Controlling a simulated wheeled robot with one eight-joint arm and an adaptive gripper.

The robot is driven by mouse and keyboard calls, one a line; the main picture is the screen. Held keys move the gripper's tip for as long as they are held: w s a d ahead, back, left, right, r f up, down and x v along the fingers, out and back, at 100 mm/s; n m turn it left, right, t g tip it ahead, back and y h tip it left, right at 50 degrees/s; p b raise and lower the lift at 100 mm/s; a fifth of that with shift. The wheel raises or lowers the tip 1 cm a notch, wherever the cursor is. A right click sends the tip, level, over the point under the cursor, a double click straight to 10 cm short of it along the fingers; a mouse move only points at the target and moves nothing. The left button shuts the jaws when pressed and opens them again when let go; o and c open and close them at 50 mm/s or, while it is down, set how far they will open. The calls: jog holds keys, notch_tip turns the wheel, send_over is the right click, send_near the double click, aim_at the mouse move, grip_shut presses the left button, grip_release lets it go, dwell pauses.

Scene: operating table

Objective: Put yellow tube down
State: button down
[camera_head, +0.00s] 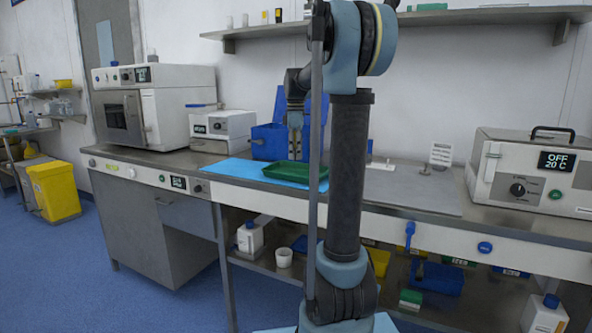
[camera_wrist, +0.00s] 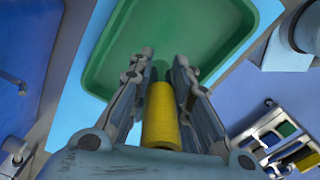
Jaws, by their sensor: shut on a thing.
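My gripper (camera_wrist: 163,68) is shut on the yellow tube (camera_wrist: 161,118), which sits between its two fingers in the wrist view. A green tray (camera_wrist: 95,75) with a raised rim lies beyond the fingertips in that view. The green tray also shows in the head view (camera_head: 272,172), on a light blue mat (camera_head: 228,167) on the table. In the head view my gripper (camera_head: 295,135) points down above the tray area, partly behind my arm. I cannot make out the yellow tube there. How high the tube is above the tray is hard to tell.
A blue box (camera_head: 268,142) with a raised lid stands behind the tray. A white device (camera_head: 222,130) and a larger oven-like machine (camera_head: 155,105) stand to the left. A grey plate (camera_head: 410,188) lies on the right, and a heater unit (camera_head: 530,170) stands at the right end.

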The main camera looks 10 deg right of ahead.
jog(key=shift+d+f, duration=0.15)
jog(key=shift+f, duration=2.7)
jog(key=c, duration=1.5)
grip_release()
jog(key=shift+o, duration=0.2)
notch_tip(320, 180, up, 12)
jog(key=shift+s, duration=0.1)
